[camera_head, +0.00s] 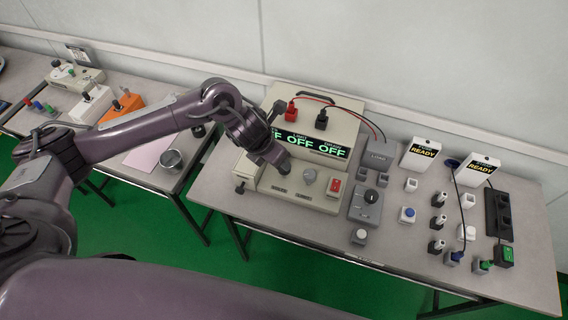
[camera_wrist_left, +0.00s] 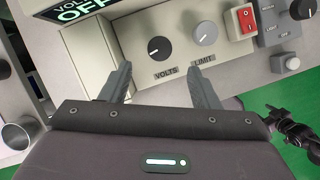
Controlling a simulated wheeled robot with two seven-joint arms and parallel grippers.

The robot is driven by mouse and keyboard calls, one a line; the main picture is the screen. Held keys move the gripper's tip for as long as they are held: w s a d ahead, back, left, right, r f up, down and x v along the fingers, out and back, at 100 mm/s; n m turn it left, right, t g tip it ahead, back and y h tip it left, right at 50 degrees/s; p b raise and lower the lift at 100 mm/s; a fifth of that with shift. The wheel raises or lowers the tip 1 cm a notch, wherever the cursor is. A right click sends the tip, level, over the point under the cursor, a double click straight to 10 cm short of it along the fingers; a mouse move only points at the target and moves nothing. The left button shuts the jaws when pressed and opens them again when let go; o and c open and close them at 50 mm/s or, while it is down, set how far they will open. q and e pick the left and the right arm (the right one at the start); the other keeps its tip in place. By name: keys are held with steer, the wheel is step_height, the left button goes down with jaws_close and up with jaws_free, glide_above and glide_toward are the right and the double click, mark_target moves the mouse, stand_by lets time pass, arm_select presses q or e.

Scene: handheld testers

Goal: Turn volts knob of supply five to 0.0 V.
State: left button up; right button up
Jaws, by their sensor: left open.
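Supply five, a beige bench unit (camera_head: 325,197), stands on the table with a display (camera_head: 317,146) reading OFF. In the left wrist view the dark volts knob (camera_wrist_left: 159,48) has a white pointer mark and the VOLTS label below it. My left gripper (camera_head: 281,166) is above the supply's front panel. In the wrist view its open fingers (camera_wrist_left: 161,72) point toward the volts knob, one on each side of it in the picture, with nothing between them. Contact does not show. A black jointed part at the wrist view's lower right may be my right gripper; its jaws are unclear.
The grey limit knob (camera_wrist_left: 206,33) and the red switch (camera_wrist_left: 241,20) sit right of the volts knob. A grey box with a black knob (camera_head: 370,197) stands right of the supply. Red and black leads rise behind. A metal cup (camera_head: 172,160) stands on the left table.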

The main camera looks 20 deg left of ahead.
mark_target(284, 171)
arm_select(q)
steer(key=x, duration=0.7)
steer(key=shift+f+p, duration=0.4)
steer(key=shift+c, duration=0.4)
steer(key=c, duration=0.9)
steer(key=shift+d, duration=0.1)
